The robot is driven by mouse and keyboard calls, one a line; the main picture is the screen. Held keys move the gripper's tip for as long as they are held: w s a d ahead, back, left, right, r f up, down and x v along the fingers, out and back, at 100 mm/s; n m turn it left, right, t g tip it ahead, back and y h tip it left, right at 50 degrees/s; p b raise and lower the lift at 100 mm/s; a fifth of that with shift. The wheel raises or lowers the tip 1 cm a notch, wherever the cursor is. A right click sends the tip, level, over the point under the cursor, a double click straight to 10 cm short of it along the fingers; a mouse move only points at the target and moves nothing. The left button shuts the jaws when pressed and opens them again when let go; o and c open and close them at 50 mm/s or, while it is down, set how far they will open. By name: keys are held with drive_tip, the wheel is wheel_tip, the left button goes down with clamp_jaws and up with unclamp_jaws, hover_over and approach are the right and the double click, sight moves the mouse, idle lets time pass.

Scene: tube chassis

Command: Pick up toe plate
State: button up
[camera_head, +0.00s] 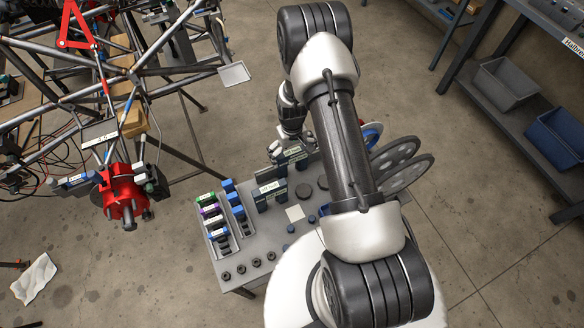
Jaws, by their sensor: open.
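I cannot tell for certain which part is the toe plate, as the labels are too small to read. Two dark upright pieces with pale labels stand on the grey work table (232,262): a nearer labelled piece (269,189) and a farther labelled piece (292,155). My gripper (303,143) is open, low at the far end of the table, beside the farther labelled piece. I cannot tell whether they touch. My arm hides part of the table's right side.
Small coloured blocks (211,209) stand in rows at the table's left. Dark round parts (240,269) line the near edge. Large slotted discs (404,175) stand at the right. The tube chassis (150,82) with its red hub (122,192) is left; shelving with bins (505,85) is right.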

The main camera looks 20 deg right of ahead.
wheel_tip(320, 180, down, 2)
drive_tip(key=shift+f, duration=0.2)
drive_tip(key=shift+r, duration=0.1)
drive_tip(key=shift+c, duration=0.4)
drive_tip(key=c, duration=1.6)
